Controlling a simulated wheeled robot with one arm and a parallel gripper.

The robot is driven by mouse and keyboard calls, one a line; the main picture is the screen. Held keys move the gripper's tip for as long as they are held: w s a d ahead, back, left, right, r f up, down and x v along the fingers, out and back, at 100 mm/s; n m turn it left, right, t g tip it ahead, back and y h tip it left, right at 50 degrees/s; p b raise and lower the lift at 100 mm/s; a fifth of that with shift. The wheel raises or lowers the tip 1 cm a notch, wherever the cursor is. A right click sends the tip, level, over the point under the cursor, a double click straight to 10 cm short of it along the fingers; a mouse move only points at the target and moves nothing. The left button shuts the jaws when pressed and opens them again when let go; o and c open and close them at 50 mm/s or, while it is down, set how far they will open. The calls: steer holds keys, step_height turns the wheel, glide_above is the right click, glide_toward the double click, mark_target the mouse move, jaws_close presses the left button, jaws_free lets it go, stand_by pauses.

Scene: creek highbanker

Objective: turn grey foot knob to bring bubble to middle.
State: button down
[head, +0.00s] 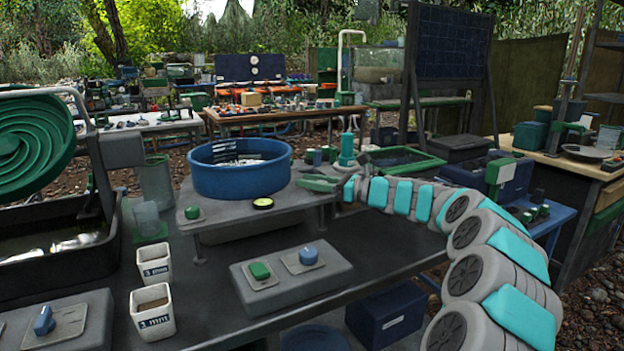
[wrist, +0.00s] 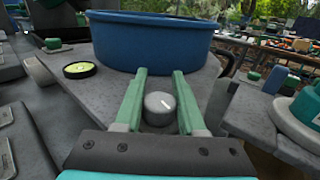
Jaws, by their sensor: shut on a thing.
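The grey foot knob (wrist: 160,107) is a round grey cap with a pale mark on top, at the right front corner of the grey platform (wrist: 185,83). My gripper (wrist: 159,76) has its two green fingers on either side of the knob, shut on it. In the head view my gripper (head: 318,183) reaches the platform from the right and hides the knob. The round yellow-green bubble level (wrist: 79,70) lies on the platform, left of my gripper; it also shows in the head view (head: 263,204). The bubble's exact position is too small to tell.
A blue basin (head: 240,178) stands on the platform just beyond my fingers. A green knob (head: 192,212) sits at the platform's left corner. A teal bottle (head: 347,150) stands close behind my gripper. A grey control box (head: 291,282) and white cups are in front.

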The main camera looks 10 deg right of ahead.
steer(key=shift+s+a+n+g+y, duration=0.1)
steer(key=shift+s+n+g+y, duration=0.1)
steer(key=shift+n+g+y, duration=0.55)
steer(key=shift+s+a+n+g+y, duration=0.15)
steer(key=shift+n+g+y, duration=0.2)
steer(key=shift+n+g, duration=0.8)
steer(key=shift+g, duration=0.9)
steer(key=shift+s+r+n+g+y, duration=0.1)
steer(key=shift+s+n+g+y, duration=0.2)
steer(key=shift+n+g, duration=0.25)
steer(key=c, duration=0.5)
jaws_free()
steer(key=s+d, duration=0.1)
steer(key=d, duration=0.6)
steer(key=shift+d, duration=0.35)
steer(key=shift+s+d, duration=0.1)
